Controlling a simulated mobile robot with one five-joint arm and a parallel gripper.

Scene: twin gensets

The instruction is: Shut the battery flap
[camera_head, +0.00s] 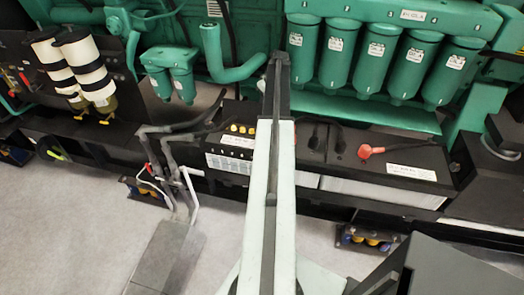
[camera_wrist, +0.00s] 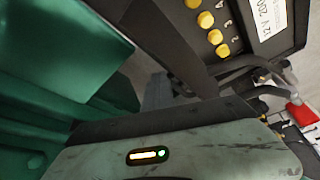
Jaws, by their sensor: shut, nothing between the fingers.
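A black battery (camera_head: 229,163) with a row of yellow caps and a white label sits left of my arm in the head view. In the wrist view its yellow caps (camera_wrist: 205,19) are close, at the top. A dark slab (camera_wrist: 160,35) runs along the engine side of the caps; I cannot tell for certain if it is the flap. My gripper (camera_head: 278,60) is at the far end of my arm, over the back of the battery, shut and empty. Its fingertips are hard to make out, and my arm hides part of the battery.
A second black battery (camera_head: 410,186) with a red terminal cap (camera_head: 366,151) lies to the right. Green filter canisters (camera_head: 338,55) and a green pipe (camera_head: 225,65) stand behind. Dark cables (camera_head: 170,150) hang at the left. Pale floor (camera_head: 90,235) is open at the front left.

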